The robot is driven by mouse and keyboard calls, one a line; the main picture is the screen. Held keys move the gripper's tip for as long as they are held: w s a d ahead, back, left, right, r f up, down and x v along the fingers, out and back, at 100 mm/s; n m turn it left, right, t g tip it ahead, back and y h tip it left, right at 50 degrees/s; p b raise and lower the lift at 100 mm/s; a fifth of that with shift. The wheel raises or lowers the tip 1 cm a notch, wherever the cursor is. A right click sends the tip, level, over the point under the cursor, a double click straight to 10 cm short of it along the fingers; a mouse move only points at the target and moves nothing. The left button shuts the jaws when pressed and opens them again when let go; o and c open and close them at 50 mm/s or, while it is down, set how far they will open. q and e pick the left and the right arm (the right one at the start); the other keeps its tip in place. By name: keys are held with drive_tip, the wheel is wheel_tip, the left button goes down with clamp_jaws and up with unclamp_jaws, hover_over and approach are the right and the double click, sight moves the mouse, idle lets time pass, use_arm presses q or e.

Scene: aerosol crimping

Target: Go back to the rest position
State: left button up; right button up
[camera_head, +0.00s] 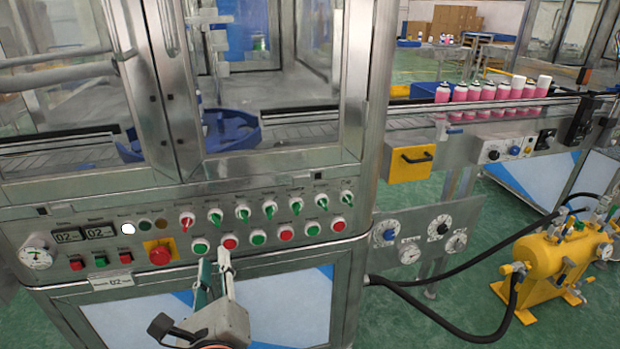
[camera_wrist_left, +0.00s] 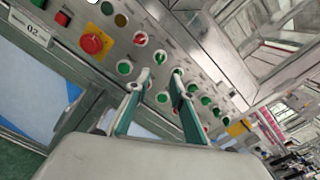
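My left gripper (camera_head: 214,260) is in front of the control panel (camera_head: 58,215) of the crimping machine, low in the head view. Its two fingers stand apart with nothing between them. In the left wrist view my left gripper (camera_wrist_left: 162,76) points at the panel's row of green and red buttons and knobs. A green button (camera_head: 200,246) and a red button (camera_head: 229,241) are just beyond the fingertips; I cannot tell whether they touch. A red emergency stop (camera_head: 159,254) is left of the gripper, and it also shows in the left wrist view (camera_wrist_left: 94,43). My right gripper is not in view.
A conveyor (camera_head: 470,118) with several pink cans (camera_head: 460,93) runs to the right. A yellow tank (camera_head: 555,265) with black hoses stands on the green floor at the right. A yellow box (camera_head: 410,165) and gauge panel (camera_head: 412,238) are beside the machine.

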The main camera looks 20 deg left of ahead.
use_arm(q)
drive_tip(key=s+d+r+m+t+h+p, duration=0.1)
drive_tip(key=d+r+m+t+h+p, duration=0.4)
drive_tip(key=m, duration=1.3)
drive_tip(key=s+d+f+m+h+p, duration=0.15)
drive_tip(key=d+f+m+h, duration=0.5)
drive_tip(key=m, duration=0.85)
drive_tip(key=s+f+m+g+p, duration=0.1)
drive_tip(key=s+f+m+g, duration=0.3)
drive_tip(key=f+m, duration=0.5)
drive_tip(key=s+f+m+g+p, duration=0.2)
drive_tip(key=s+f+m+g, duration=0.3)
drive_tip(key=f, duration=0.9)
drive_tip(key=s+m, duration=0.3)
drive_tip(key=m, duration=0.2)
drive_tip(key=shift+s+a+f+m+g+h, duration=0.2)
drive_tip(key=shift+s+a+m+g+h, duration=0.1)
drive_tip(key=shift+s+h, duration=0.1)
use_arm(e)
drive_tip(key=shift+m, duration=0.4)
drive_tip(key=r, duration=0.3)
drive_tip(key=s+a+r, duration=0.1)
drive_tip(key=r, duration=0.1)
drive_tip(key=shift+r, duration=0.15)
